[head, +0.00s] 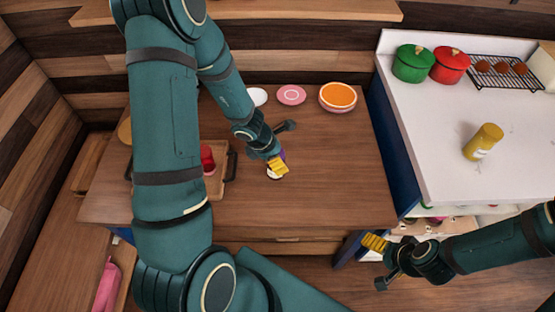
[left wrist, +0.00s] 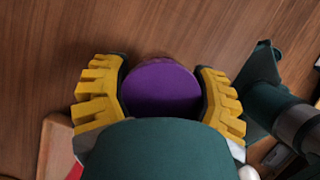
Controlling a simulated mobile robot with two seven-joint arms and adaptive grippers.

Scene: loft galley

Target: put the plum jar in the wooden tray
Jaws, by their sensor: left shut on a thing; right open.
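The plum jar, with a purple lid (left wrist: 162,88), is between the yellow fingers of my left gripper (left wrist: 160,95), which is shut on it. In the head view my left gripper (head: 277,165) mostly covers the jar; a bit of its pale side (head: 273,175) shows. The jar is over the wooden counter, right of the wooden tray (head: 217,187); I cannot tell whether it touches the wood. The tray has dark handles and holds a red jar (head: 207,158); my left arm hides its left part. My right gripper (head: 376,243) is open and empty near the counter's front right corner.
A white plate (head: 257,96), a pink plate (head: 291,95) and an orange bowl (head: 338,97) stand along the counter's back. The white worktop at right holds a green pot (head: 412,64), a red pot (head: 450,65) and a yellow jar (head: 483,141). The counter's right half is clear.

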